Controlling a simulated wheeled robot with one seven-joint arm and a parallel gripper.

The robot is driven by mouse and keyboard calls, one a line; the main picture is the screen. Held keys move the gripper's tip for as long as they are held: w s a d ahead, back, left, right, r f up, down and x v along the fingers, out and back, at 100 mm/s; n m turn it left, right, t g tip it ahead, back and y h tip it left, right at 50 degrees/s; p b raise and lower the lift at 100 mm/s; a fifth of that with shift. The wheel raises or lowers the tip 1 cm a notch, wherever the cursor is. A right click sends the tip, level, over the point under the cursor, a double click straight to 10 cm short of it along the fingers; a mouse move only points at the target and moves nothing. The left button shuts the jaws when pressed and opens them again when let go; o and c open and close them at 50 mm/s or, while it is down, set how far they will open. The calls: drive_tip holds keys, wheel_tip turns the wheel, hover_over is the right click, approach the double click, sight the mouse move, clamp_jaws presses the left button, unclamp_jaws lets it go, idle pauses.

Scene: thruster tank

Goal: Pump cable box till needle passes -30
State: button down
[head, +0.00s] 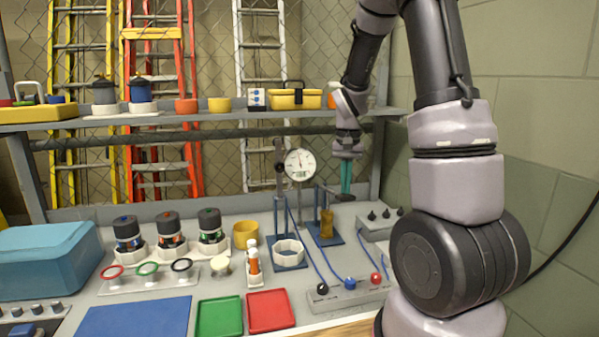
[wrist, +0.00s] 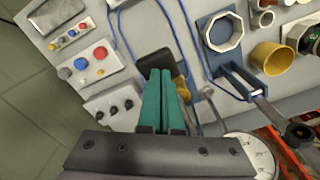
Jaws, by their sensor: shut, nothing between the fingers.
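The round white gauge (head: 299,164) stands on a post at the back of the bench; its thin needle looks roughly upright, but the numbers are too small to read. It also shows, cut off, in the wrist view (wrist: 252,152). My gripper (head: 346,192) points down with its teal fingers shut and empty. The fingertips (wrist: 160,74) are at or just above a black pad (wrist: 155,64) on a lever beside an amber cylinder (head: 326,222); I cannot tell whether they touch. Blue cables run to a grey box (head: 350,299) with black, blue and red knobs.
A box with black knobs (head: 382,221) stands right of the lever. A white octagonal ring (head: 288,252) and a yellow cup (head: 246,233) stand to the left. The shelf (head: 225,117) crosses behind my gripper. Green (head: 219,317) and red (head: 270,311) trays lie in front.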

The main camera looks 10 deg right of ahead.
wheel_tip(320, 180, down, 10)
wheel_tip(320, 180, up, 13)
drive_tip(key=shift+f, duration=0.2)
idle(0.9)
drive_tip(key=shift+r, duration=0.2)
drive_tip(key=s+a+r+n+t+y, duration=0.1)
drive_tip(key=s+a+r+t, duration=0.2)
drive_tip(key=s+r, duration=0.6)
drive_tip(key=s+a+r+t+y, duration=0.1)
drive_tip(key=s+a+r+t, duration=0.3)
drive_tip(key=s+r, duration=0.4)
drive_tip(key=shift+s+a+r+n, duration=0.25)
drive_tip(key=shift+s+r+n, duration=0.15)
drive_tip(key=shift+s, duration=0.5)
